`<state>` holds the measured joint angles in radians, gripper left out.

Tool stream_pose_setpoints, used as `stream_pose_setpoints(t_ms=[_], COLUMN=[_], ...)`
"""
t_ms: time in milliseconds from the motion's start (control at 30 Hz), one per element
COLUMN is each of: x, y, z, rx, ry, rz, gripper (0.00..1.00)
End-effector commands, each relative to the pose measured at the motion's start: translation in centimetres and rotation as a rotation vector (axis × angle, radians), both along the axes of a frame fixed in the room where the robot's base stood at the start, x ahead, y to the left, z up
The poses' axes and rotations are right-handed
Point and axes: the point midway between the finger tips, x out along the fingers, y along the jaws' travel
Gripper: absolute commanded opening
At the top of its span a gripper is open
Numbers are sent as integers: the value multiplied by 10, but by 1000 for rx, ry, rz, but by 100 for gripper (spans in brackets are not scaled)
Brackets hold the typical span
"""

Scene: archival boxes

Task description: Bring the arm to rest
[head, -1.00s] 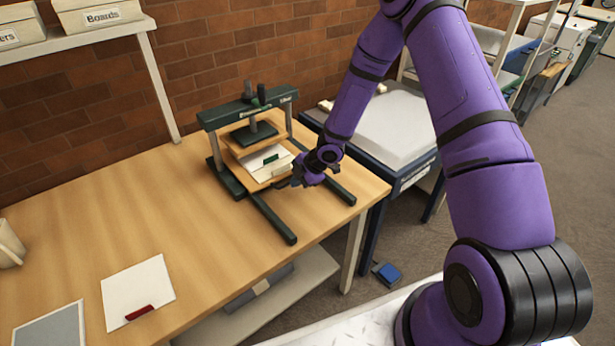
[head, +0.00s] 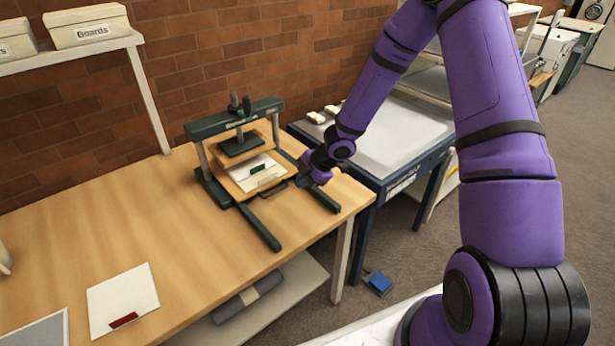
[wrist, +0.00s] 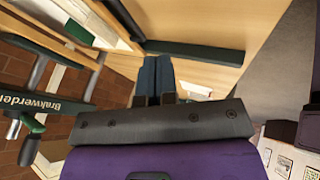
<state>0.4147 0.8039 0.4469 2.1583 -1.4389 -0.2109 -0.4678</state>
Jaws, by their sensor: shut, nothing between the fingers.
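My purple arm reaches over the right end of the wooden table. My gripper (head: 303,179) is beside the right of the green book press (head: 262,226), close to its lower board; I cannot tell whether they touch in the head view. In the wrist view the two dark fingers (wrist: 157,72) lie together with nothing between them. The press holds a white item with a green label (head: 257,168) on its wooden board. The press frame also shows at the left of the wrist view (wrist: 35,103).
A white sheet with a red label (head: 125,295) and a grey panel (head: 42,332) lie on the table (head: 170,225). A dark blue stand with a pale top (head: 400,135) is at the right. A blue object (head: 378,283) lies on the floor. A shelf holds a Boards box (head: 90,27).

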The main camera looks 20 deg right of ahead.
Motion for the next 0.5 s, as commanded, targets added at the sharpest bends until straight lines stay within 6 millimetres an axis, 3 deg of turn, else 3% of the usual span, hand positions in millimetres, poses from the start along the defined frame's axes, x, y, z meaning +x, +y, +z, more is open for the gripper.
stream_pose_setpoints(t_ms=[200, 500], x=[-5, -7], y=[-9, -12], z=[17, 23], rx=[1, -6], ry=[-2, -1], rz=[-1, -5], gripper=[0, 0])
